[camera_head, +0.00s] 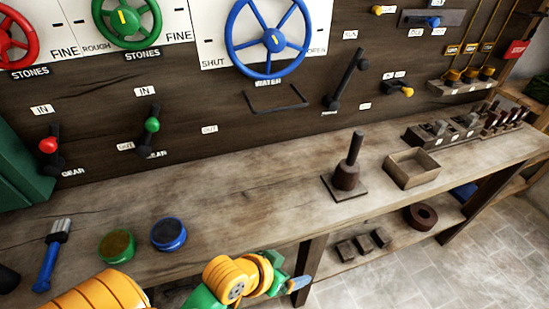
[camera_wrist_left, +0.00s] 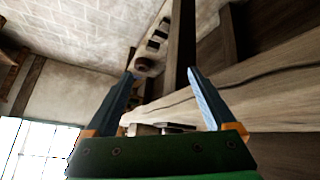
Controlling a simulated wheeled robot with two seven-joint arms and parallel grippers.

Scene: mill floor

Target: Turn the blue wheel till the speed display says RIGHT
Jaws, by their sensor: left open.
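The blue wheel (camera_head: 273,40) is mounted on the wall panel at top middle of the head view. It has several spokes and a yellow mark on its hub, with SHUT at its left, OPEN at its right and a WATER label below. No speed display shows in either view. My left gripper (camera_head: 294,284) is low in the head view, by the bench's front edge, well below the wheel and apart from it. In the left wrist view its two fingers (camera_wrist_left: 160,73) are spread with nothing between them. The wheel is not in that view. My right gripper is not in view.
A red wheel (camera_head: 8,40) and green wheel (camera_head: 125,16) sit left of the blue one.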

